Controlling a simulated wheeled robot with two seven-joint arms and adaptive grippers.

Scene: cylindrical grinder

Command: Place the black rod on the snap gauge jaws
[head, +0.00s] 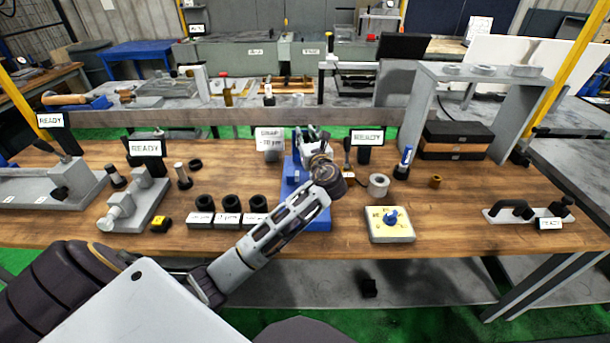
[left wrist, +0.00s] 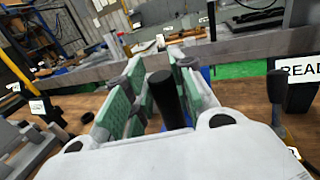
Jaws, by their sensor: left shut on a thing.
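The black rod (left wrist: 167,98) stands between the green-padded fingers of my left gripper (left wrist: 150,95) in the left wrist view, and the gripper is shut on it. In the head view my left gripper (head: 314,145) is over the blue snap gauge (head: 318,222) at the middle of the bench. My wrist and forearm cover much of the gauge, and its jaws cannot be made out clearly. I cannot tell whether the rod touches the jaws. My right gripper is not in view.
Black rings (head: 230,203) on labelled blocks sit left of the gauge. A grey metal ring (head: 378,185) and a yellow-topped block (head: 390,224) with a blue knob sit to its right. A grey stand (head: 490,75) rises at the right.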

